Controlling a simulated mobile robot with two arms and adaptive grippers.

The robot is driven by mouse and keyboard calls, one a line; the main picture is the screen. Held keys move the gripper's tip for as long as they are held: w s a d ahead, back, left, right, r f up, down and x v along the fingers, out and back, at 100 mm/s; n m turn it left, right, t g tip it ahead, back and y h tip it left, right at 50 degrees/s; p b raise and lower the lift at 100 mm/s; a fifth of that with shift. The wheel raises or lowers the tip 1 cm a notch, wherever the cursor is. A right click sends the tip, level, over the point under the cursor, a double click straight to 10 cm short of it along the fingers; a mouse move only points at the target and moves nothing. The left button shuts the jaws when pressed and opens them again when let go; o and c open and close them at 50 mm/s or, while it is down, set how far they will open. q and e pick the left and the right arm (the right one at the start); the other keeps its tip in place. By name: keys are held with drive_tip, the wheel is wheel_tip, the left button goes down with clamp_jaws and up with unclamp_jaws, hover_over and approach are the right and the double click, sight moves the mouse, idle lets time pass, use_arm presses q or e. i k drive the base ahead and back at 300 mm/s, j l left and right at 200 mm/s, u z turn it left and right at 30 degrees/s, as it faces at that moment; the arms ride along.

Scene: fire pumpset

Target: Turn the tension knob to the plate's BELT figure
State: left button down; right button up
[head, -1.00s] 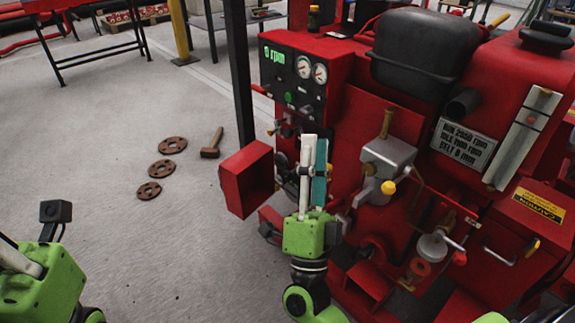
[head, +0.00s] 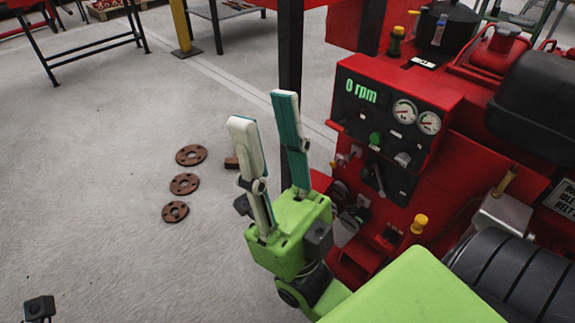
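The red pumpset's black panel (head: 378,130) reads "0 rpm" and carries two dials, a green button and small levers. The plate (head: 566,197) is cut off at the right edge; only parts of its "IDLE" and "BELT" lines show, without the BELT figure. A yellow knob (head: 419,223) stands low on the machine, right of my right gripper; I cannot tell whether it is the tension knob. My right gripper (head: 264,112) is open and empty, fingers upward, in front of the machine's left side. My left gripper's fingers are out of view.
Rusty flanges (head: 184,184) lie on the floor at left, beside a mostly hidden hammer (head: 231,162). A dark post (head: 290,50) stands behind my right gripper. A grey box (head: 503,214) with a brass handle sits at right.

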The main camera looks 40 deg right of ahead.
sight(352, 210)
drive_tip(key=i+j, duration=0.15)
drive_tip(key=i, duration=0.4)
drive_tip(key=i+j, duration=0.1)
drive_tip(key=i, duration=0.45)
drive_tip(key=i+z, duration=0.15)
drive_tip(key=z, duration=0.25)
drive_tip(key=i+j+z, duration=0.1)
drive_tip(key=z, duration=0.3)
drive_tip(key=i+j+z, duration=0.15)
drive_tip(key=z, duration=0.3)
drive_tip(key=i+j+z, duration=0.15)
drive_tip(key=z, duration=0.25)
drive_tip(key=i+z, duration=0.1)
drive_tip(key=z, duration=0.35)
drive_tip(key=i+j+z, duration=0.1)
drive_tip(key=z, duration=0.35)
drive_tip(key=j+z, duration=0.15)
drive_tip(key=z, duration=0.3)
drive_tip(key=i+j+z, duration=0.15)
drive_tip(key=z, duration=0.3)
drive_tip(key=j+z, duration=0.15)
drive_tip(key=z, duration=0.3)
